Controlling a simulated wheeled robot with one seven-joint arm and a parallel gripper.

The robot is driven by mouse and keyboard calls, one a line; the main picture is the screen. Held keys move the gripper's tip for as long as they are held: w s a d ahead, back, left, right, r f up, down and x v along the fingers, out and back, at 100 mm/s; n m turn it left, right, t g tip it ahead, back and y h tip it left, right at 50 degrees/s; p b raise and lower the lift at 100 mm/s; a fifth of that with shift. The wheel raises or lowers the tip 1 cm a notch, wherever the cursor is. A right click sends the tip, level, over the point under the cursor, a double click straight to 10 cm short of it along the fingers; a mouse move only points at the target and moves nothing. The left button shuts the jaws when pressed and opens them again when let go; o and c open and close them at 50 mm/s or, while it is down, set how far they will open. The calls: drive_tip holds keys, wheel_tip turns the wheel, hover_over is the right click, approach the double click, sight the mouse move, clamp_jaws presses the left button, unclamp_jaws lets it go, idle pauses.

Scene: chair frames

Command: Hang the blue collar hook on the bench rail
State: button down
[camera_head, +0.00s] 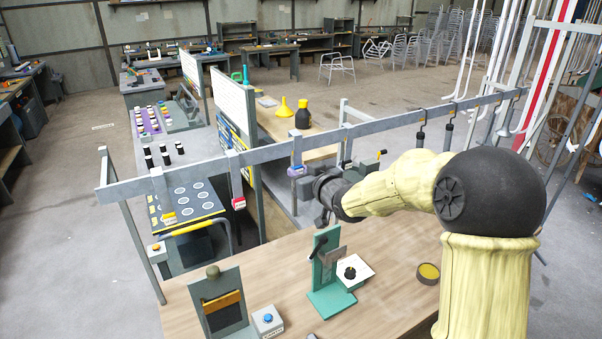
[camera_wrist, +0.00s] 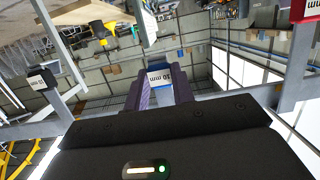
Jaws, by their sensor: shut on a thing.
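The blue collar hook (camera_head: 297,171) is a grey flat strip with a blue collar low on it. In the head view its strip overlaps the grey bench rail (camera_head: 262,154); I cannot tell whether it bears on the rail or stands just in front of it. My gripper (camera_head: 311,188) is at the collar, below the rail. In the wrist view my gripper (camera_wrist: 158,90) is shut on the blue collar hook (camera_wrist: 159,76), whose white label faces the camera between the fingers. The hook's upper end is not clear in the wrist view.
A red collar hook (camera_head: 238,202) and a yellow collar hook (camera_head: 168,216) hang on the rail to the left. Dark hooks (camera_head: 421,136) hang to the right. Below stand a green fixture (camera_head: 326,270), a white knob box (camera_head: 352,272) and a blue-button box (camera_head: 267,320) on the wooden bench (camera_head: 262,262).

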drive_tip(key=shift+f+b, duration=0.55)
drive_tip(key=shift+f, duration=0.15)
drive_tip(key=c, duration=1.1)
unclamp_jaws()
drive_tip(key=v, duration=0.8)
drive_tip(key=shift+p, duration=0.4)
drive_tip(key=shift+d, duration=0.1)
